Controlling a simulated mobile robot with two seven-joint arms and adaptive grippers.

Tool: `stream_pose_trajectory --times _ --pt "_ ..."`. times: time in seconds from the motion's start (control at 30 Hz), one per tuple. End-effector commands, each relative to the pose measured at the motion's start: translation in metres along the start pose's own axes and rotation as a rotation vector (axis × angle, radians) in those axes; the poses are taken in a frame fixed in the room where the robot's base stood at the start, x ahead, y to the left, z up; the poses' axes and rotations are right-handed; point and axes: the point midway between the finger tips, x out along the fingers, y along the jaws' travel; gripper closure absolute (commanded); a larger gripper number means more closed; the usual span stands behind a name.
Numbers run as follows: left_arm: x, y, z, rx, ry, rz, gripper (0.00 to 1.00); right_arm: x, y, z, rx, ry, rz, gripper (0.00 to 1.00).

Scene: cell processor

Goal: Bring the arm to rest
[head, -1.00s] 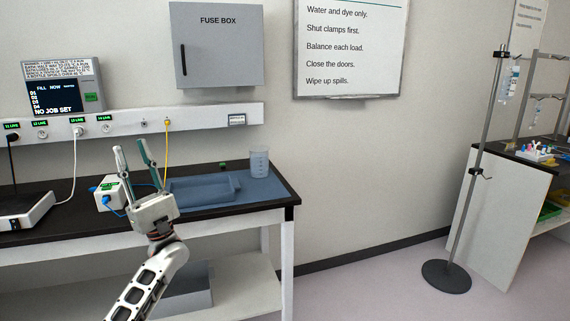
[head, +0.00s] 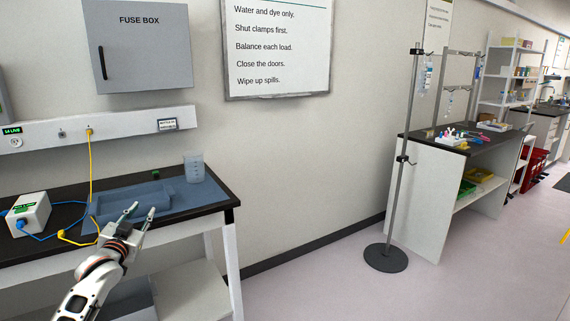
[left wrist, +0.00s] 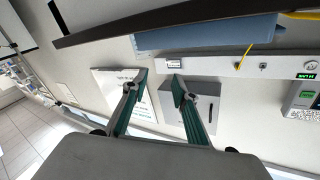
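My left gripper (head: 142,213) is in the lower left of the head view, in front of the left bench's front edge and over the near side of the blue tray as seen. Its two fingers are spread apart with nothing between them. The fingers also show in the left wrist view (left wrist: 160,78), apart and empty, with wall and fuse box behind them. My left arm reaches in from the bottom left. My right gripper is not in any frame.
A blue tray (head: 112,202) and a clear beaker (head: 194,168) stand on the left bench, beside a white box (head: 28,214) with blue and yellow cables. A drip stand (head: 402,160) stands on the floor before the right bench (head: 426,189). The floor between is clear.

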Motion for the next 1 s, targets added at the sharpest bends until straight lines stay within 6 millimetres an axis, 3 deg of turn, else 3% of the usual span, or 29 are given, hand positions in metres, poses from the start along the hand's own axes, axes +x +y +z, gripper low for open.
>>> stream_pose_trajectory --times 0.07,0.27,0.47,0.57,0.7,0.83,1.0 --pt "-0.001 -0.002 0.018 0.112 -0.072 -0.004 0.72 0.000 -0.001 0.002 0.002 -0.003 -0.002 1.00" --pt "-0.045 0.059 0.072 0.094 -0.118 0.076 0.72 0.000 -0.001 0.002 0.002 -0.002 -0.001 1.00" --pt "-0.110 0.124 0.130 0.072 -0.182 0.166 0.72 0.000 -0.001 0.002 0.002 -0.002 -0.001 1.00" --pt "-0.160 0.164 0.163 0.052 -0.228 0.225 0.72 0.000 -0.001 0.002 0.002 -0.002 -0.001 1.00" --pt "-0.242 0.216 0.203 0.011 -0.299 0.305 0.72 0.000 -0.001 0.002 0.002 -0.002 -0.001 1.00" --pt "-0.323 0.256 0.227 -0.034 -0.367 0.370 0.72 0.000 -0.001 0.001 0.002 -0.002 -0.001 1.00" --pt "-0.423 0.292 0.242 -0.099 -0.456 0.436 0.72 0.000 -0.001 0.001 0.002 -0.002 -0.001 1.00"
